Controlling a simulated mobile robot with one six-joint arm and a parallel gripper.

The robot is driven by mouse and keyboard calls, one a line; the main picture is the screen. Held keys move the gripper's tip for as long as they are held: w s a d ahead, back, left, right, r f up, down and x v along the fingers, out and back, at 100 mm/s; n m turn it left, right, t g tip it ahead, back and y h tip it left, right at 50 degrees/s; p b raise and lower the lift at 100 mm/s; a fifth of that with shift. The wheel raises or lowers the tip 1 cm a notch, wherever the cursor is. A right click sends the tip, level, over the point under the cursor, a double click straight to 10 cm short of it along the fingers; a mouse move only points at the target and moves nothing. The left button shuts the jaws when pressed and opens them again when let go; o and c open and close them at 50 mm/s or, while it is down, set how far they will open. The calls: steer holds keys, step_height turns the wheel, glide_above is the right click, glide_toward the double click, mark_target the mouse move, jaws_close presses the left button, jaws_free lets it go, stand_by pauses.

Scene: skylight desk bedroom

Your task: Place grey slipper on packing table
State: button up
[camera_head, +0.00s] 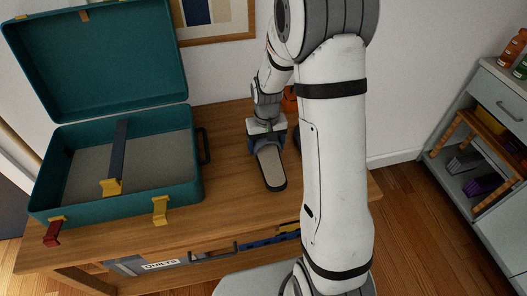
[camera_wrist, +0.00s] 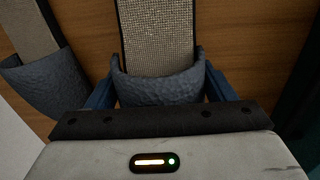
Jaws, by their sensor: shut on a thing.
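A grey slipper (camera_head: 271,168) with a beige sole and dark edge is at the wooden packing table (camera_head: 225,170), right of the open suitcase. My gripper (camera_head: 266,142) is above its toe end. In the wrist view, my blue fingers (camera_wrist: 160,92) are shut on both sides of the slipper's dark grey upper (camera_wrist: 158,86). The sole (camera_wrist: 157,35) stretches away from them. The slipper is very low over the table or resting on it; I cannot tell which. A second, matching slipper (camera_wrist: 50,85) lies at the left in the wrist view.
An orange object (camera_head: 290,100) is partly hidden behind my arm. A drawer labelled quilts (camera_head: 160,265) is under the table. A grey shelf unit (camera_head: 497,85) stands at the right. Bare tabletop lies in front of the slipper.

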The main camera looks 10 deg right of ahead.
mark_target(266, 153)
steer(key=shift+f, duration=2.15)
steer(key=o, duration=1)
steer(key=shift+o, duration=0.2)
step_height(266, 153, up, 12)
steer(key=shift+r, duration=0.1)
steer(key=s+r+t, duration=0.1)
steer(key=s+r, duration=0.4)
steer(key=s, duration=0.5)
steer(key=s+r+t, duration=0.1)
steer(key=s+r, duration=0.5)
steer(key=s, duration=0.4)
steer(key=shift+s+t, duration=0.25)
steer(key=shift+t, duration=0.15)
steer(key=shift+r, duration=0.1)
